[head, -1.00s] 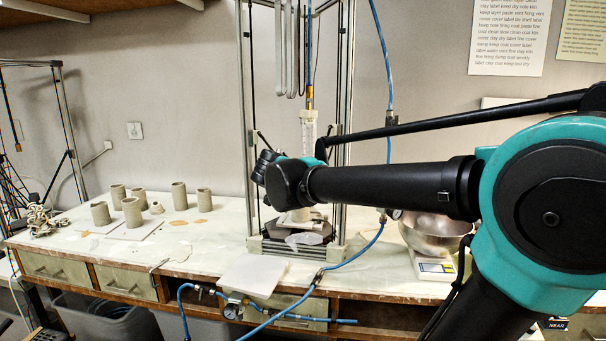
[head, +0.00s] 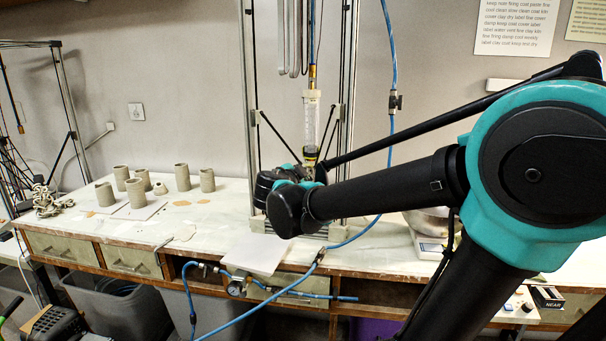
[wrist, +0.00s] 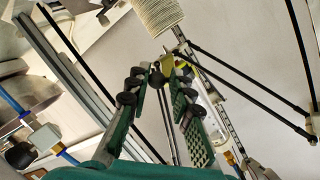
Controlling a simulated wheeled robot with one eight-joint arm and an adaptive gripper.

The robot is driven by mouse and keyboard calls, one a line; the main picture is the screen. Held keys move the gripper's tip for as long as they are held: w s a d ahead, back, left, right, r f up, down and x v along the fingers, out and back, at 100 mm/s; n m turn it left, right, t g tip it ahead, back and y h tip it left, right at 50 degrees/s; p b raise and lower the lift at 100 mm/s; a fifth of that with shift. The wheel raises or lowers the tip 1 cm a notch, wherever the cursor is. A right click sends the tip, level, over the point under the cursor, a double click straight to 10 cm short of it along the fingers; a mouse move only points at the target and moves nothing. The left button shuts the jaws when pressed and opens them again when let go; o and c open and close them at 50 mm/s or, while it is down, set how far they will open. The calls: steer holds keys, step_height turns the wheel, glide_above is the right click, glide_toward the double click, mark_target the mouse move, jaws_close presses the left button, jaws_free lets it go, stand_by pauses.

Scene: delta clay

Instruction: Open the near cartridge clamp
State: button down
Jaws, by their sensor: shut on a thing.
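The clear upright cartridge (head: 311,115) stands in the metal frame in the head view, with a dark and yellow part, the clamp (head: 310,153), around its lower end. My gripper is mostly hidden behind my wrist in the head view, just below that part. In the wrist view my gripper (wrist: 157,76) has its green and black fingers closed in at the tips on a small yellow piece of the clamp (wrist: 168,62). The pale cartridge (wrist: 212,100) lies just right of the fingers there. How far the clamp stands open cannot be told.
Thin black rods (wrist: 245,75) and frame posts (head: 252,100) surround the gripper closely. A white board (head: 257,253) lies at the bench front edge. Several clay cylinders (head: 136,192) stand at left. A metal bowl (head: 428,222) is at right. A blue hose (head: 340,243) hangs at the front.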

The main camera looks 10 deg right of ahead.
steer(key=shift+d+f, duration=0.1)
steer(key=shift+d, duration=0.05)
steer(key=c, duration=1.8)
jaws_free()
steer(key=shift+o, duration=0.2)
steer(key=shift+s, duration=0.1)
steer(key=v, duration=1.1)
steer(key=shift+s+a, duration=0.25)
